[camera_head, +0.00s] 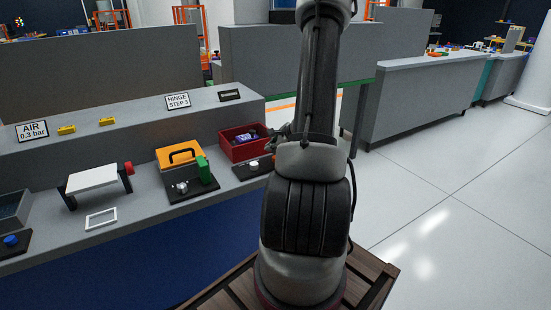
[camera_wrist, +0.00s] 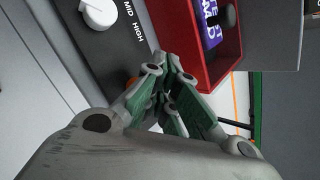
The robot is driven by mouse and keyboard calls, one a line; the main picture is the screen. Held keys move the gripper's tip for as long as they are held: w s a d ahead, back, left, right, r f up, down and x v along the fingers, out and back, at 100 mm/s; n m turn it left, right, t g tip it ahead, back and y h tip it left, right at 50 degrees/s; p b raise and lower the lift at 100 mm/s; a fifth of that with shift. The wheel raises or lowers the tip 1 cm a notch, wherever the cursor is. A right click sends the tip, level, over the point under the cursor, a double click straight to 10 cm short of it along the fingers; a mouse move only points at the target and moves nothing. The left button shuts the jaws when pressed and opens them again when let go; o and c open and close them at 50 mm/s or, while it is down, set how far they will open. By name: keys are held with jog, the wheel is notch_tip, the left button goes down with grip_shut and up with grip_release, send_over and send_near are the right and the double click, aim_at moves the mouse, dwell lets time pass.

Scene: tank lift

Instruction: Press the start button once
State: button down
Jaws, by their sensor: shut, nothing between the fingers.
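My gripper (camera_wrist: 167,93) is shut and empty in the wrist view, its fingers drawn together beside a black control plate and a red bin. In the head view my gripper (camera_head: 284,132) shows only in part beside my arm, near the red bin. A round blue button (camera_head: 11,240) sits on a dark plate at the far left of the bench, well away from my gripper. No label reading "start" is legible. A small orange patch (camera_wrist: 132,83) shows beside the fingers in the wrist view, mostly hidden; I cannot tell what it is.
A white knob (camera_head: 254,165), also in the wrist view (camera_wrist: 98,13), has MID and HIGH marks. The red bin (camera_head: 232,151) holds a purple item. An orange case (camera_head: 178,154), a green block (camera_head: 203,170) and a white-topped stand (camera_head: 92,179) line the bench. Open floor lies right.

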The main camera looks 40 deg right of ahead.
aim_at(273, 158)
jog(key=shift+r, duration=2.5)
jog(key=s+a+r+n+g+y, duration=0.2)
jog(key=s+a+r+n+g, duration=0.1)
jog(key=s+a+n, duration=0.35)
jog(key=s+a+r+n+g+y, duration=0.2)
jog(key=s+a+r+n+y, duration=0.1)
jog(key=s+a+n, duration=0.4)
jog(key=s+a+r+n+h, duration=0.2)
jog(key=s+a+r+n, duration=0.2)
jog(key=a+r+n, duration=0.2)
jog(key=s+a+r+n+h, duration=0.2)
jog(key=s+a+r+n, duration=0.2)
jog(key=a+r+n, duration=0.2)
notch_tip(273, 158, up, 3)
jog(key=shift+s+a+r+n+h, duration=0.15)
jog(key=shift+s+n+h, duration=0.2)
jog(key=shift+n, duration=0.6)
